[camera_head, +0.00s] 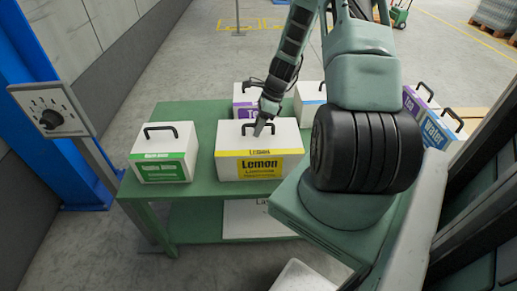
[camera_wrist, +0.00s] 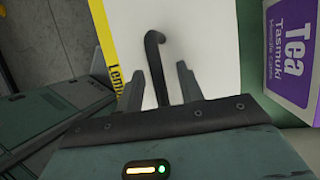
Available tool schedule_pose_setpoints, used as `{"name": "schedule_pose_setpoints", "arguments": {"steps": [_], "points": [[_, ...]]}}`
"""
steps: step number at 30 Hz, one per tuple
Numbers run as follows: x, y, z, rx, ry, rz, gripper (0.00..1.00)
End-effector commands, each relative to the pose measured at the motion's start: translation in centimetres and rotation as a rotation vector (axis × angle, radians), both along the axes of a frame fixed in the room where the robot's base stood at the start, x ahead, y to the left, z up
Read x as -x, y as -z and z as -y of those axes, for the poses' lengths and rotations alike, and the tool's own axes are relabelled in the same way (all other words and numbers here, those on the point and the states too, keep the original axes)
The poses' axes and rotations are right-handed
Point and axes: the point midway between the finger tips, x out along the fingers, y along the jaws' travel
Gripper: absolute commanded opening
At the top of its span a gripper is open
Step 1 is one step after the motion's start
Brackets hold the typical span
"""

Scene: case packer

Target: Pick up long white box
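The long white box (camera_head: 228,138) with the yellow "Lemon" label stands on the green table (camera_head: 198,107). A black handle (camera_head: 247,127) is on its top. In the wrist view the box's white top (camera_wrist: 210,35) fills the middle, with its yellow label edge at the left. My gripper (camera_head: 262,124) is over the box top at the handle. In the wrist view my gripper (camera_wrist: 160,80) has its two fingers apart, with the black handle (camera_wrist: 156,62) between them. A gap shows on each side of the handle. The handle's lower end is hidden by the gripper body.
A white box with a green label (camera_head: 162,155) stands to the left. A purple-labelled tea box (camera_head: 246,95) and a blue-labelled box (camera_head: 309,95) stand behind. The tea box (camera_wrist: 291,50) is close on the right in the wrist view. More boxes (camera_head: 437,125) stand at the right.

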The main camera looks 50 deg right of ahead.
Motion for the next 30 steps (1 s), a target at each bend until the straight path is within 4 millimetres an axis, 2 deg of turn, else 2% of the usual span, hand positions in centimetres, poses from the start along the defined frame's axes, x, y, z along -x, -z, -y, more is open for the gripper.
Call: {"name": "schedule_pose_setpoints", "arguments": {"steps": [1, 3, 4, 30], "points": [[0.00, -0.01, 0.01, 0.000, 0.000, 0.000, 0.24], [0.00, -0.02, 0.02, 0.000, 0.000, 0.000, 0.05], [0.00, -0.02, 0.02, 0.000, 0.000, 0.000, 0.00], [0.00, -0.07, 0.03, 0.000, 0.000, 0.000, 0.00]]}}
